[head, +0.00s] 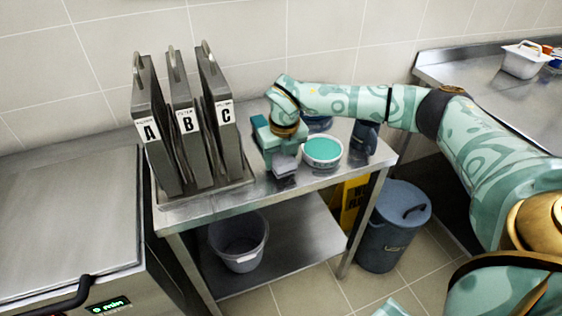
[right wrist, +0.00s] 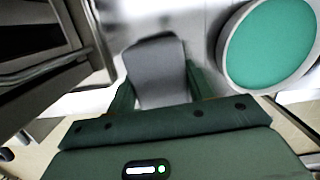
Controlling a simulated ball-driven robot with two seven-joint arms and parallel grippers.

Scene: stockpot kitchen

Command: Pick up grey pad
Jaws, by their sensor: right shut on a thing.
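The grey pad (head: 285,165) is a small grey block at the front of the steel table's middle, under my right gripper (head: 278,150). In the right wrist view the pad (right wrist: 156,68) lies between the two green fingers of the right gripper (right wrist: 158,88), which is shut on it. The pad's lower end is hidden behind the gripper body in that view. I cannot tell whether the pad touches the table. My left gripper is not in view.
A white tub with teal contents (head: 322,150) stands close to the right of the pad. Holders A (head: 154,125), B (head: 190,120) and C (head: 218,115) stand to the left. A dark blue item (head: 364,138) is farther right. The table's front edge is near.

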